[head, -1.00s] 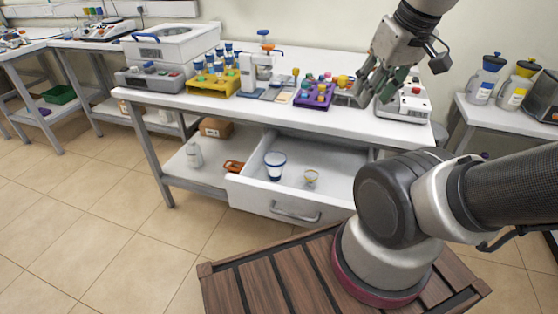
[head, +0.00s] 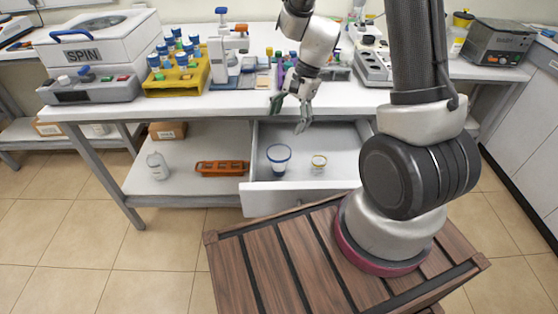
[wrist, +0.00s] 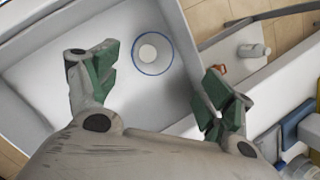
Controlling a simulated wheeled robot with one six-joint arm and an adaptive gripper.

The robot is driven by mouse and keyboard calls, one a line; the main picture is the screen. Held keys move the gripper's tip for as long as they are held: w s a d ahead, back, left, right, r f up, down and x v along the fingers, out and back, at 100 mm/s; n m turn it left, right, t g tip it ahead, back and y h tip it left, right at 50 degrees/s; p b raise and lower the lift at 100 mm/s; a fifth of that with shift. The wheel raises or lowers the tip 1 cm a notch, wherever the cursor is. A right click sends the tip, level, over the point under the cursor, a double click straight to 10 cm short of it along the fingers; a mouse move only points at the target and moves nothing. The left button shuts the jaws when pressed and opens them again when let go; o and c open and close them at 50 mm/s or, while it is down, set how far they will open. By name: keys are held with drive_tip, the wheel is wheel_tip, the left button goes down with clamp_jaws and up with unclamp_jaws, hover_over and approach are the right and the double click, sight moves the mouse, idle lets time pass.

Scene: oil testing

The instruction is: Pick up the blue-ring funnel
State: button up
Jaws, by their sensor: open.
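The blue-ring funnel (head: 278,160) stands in the open white drawer, toward its left side. It is a pale cup shape with a blue rim. In the wrist view the funnel (wrist: 152,52) is seen from above as a blue circle, beyond and between my spread fingers. My gripper (head: 289,112) is open and empty, pointing down above the drawer. In the wrist view its green-padded fingertips (wrist: 158,92) are spread wide and apart from the funnel.
A smaller yellow-ring funnel (head: 319,163) stands to the right in the drawer (head: 340,140). An orange rack (head: 221,168) and a white bottle (head: 157,166) sit on the shelf at left. The bench (head: 240,102) above holds a yellow tube rack (head: 178,78) and instruments.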

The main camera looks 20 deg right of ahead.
sight(274, 170)
drive_tip(key=f+m, duration=0.1)
drive_tip(key=f, duration=0.2)
drive_tip(key=a+f+m, duration=0.1)
drive_tip(key=f, duration=0.2)
drive_tip(key=f+m, duration=0.1)
drive_tip(key=f, duration=0.2)
drive_tip(key=shift+w+a+g, duration=0.2)
drive_tip(key=shift+g, duration=0.2)
drive_tip(key=x, duration=0.7)
drive_tip(key=shift+s+a+f, duration=0.25)
drive_tip(key=shift+s+a, duration=0.1)
drive_tip(key=c, duration=0.9)
